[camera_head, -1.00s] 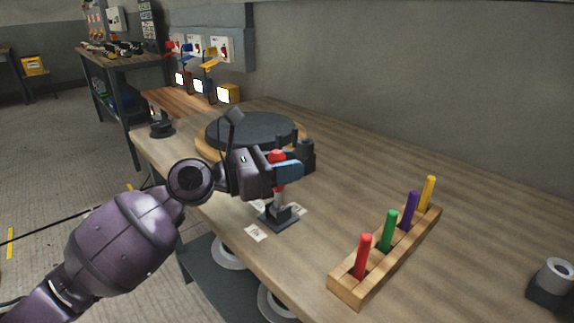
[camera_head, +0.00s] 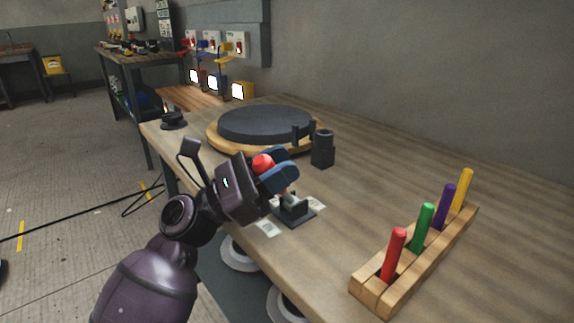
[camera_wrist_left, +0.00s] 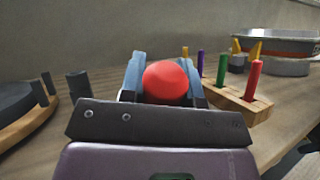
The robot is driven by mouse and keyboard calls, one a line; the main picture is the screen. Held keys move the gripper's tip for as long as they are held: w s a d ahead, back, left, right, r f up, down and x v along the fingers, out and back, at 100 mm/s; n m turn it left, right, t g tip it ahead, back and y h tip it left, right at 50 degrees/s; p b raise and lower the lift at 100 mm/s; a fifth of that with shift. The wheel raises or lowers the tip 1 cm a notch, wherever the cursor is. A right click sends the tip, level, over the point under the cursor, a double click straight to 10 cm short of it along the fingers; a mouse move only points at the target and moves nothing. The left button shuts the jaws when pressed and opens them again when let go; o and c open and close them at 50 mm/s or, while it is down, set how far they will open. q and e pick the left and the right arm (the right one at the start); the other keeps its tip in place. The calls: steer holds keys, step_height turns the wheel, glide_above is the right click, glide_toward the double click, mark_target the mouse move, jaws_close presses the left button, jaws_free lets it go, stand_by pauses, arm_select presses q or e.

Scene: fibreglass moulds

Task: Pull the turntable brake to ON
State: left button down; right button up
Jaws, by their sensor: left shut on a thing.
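The brake lever has a red ball knob (camera_head: 263,164) on a pale shaft that rises from a dark base (camera_head: 294,212) on the bench. My left gripper (camera_head: 275,172) is shut on the red knob, with a blue finger on each side of it. The lever is tilted toward the front left edge of the bench. In the left wrist view the red knob (camera_wrist_left: 166,82) sits between the fingers. White labels (camera_head: 268,228) lie beside the base; their lettering is too small to read. The dark turntable (camera_head: 265,123) on its wooden ring stands behind. My right gripper is not in view.
A wooden rack (camera_head: 425,258) with red, green, purple and yellow pegs stands to the right. A dark cylinder (camera_head: 323,148) stands beside the turntable. The bench between the base and rack is clear. A wall bounds the back.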

arm_select(q)
steer(key=shift+s+a+f+m+h, duration=0.1)
steer(key=shift+s+a+m+h, duration=0.05)
steer(key=shift+a+m+h, duration=0.15)
stand_by(0.4)
steer(key=c, duration=0.8)
jaws_free()
steer(key=p+v, duration=0.1)
steer(key=v, duration=0.9)
steer(key=shift+a+f, duration=0.25)
steer(key=shift+a, duration=0.05)
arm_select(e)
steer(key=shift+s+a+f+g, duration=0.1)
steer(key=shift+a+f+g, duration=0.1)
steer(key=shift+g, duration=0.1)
